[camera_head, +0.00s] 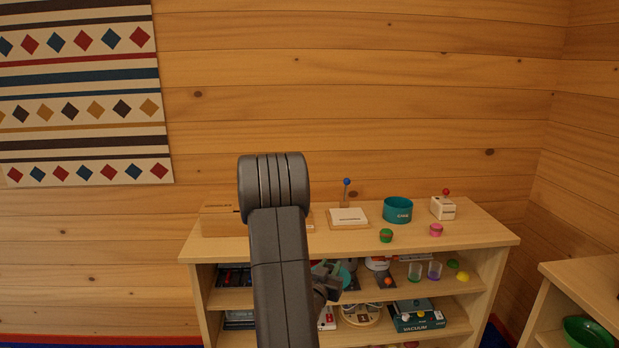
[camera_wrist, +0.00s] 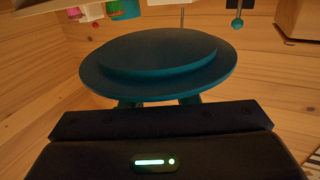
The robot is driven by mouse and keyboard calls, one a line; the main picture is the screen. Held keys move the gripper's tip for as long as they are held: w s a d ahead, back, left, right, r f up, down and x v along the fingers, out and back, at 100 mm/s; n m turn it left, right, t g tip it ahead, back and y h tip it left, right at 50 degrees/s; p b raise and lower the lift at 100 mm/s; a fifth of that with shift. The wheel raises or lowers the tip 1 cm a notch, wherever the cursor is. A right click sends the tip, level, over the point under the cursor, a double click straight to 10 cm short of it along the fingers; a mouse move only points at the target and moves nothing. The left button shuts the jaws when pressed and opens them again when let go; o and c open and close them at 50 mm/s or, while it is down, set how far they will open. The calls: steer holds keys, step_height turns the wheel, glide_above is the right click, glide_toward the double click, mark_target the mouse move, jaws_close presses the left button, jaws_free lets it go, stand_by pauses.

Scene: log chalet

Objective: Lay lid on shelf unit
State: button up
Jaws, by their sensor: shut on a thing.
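My gripper (camera_head: 330,278) is shut on a round teal lid (camera_wrist: 160,60), which has a raised round middle and fills the centre of the wrist view. In the head view only a small teal part of the lid (camera_head: 346,274) shows beside my arm, in front of the shelf unit's upper opening. The fingertips (camera_wrist: 160,101) are partly hidden behind the lid's near edge. The shelf unit (camera_head: 490,232) is light wood with an open front, and its top lies higher in the head view than my gripper. My arm hides part of its left side.
On the top stand a wooden box (camera_head: 222,220), a white block with a blue-ball lever (camera_head: 348,216), a teal tub (camera_head: 397,210), a green jar (camera_head: 386,236), a pink jar (camera_head: 436,230) and a red-knobbed box (camera_head: 443,208). The front right top is clear. Another unit (camera_head: 585,275) stands right.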

steer(key=shift+n+t+y, duration=0.3)
steer(key=shift+n+y, duration=0.1)
steer(key=shift+y, duration=0.2)
steer(key=a, duration=0.1)
steer(key=s+a+f, duration=0.1)
steer(key=a, duration=0.3)
steer(key=shift+s+f, duration=0.35)
steer(key=shift+s, duration=0.05)
steer(key=shift+s+a+f, duration=0.1)
steer(key=shift+a+f, duration=0.1)
steer(key=s+f+n+y, duration=0.1)
steer(key=s+f+y, duration=0.1)
steer(key=f, duration=0.6)
steer(key=s+f+n+y, duration=0.2)
steer(key=s+f+y, duration=0.1)
steer(key=s+f, duration=0.2)
step_height(320, 180, down, 3)
steer(key=shift+s+r+n+t, duration=0.1)
steer(key=shift+s+n+t, duration=0.1)
steer(key=shift+n+t, duration=0.15)
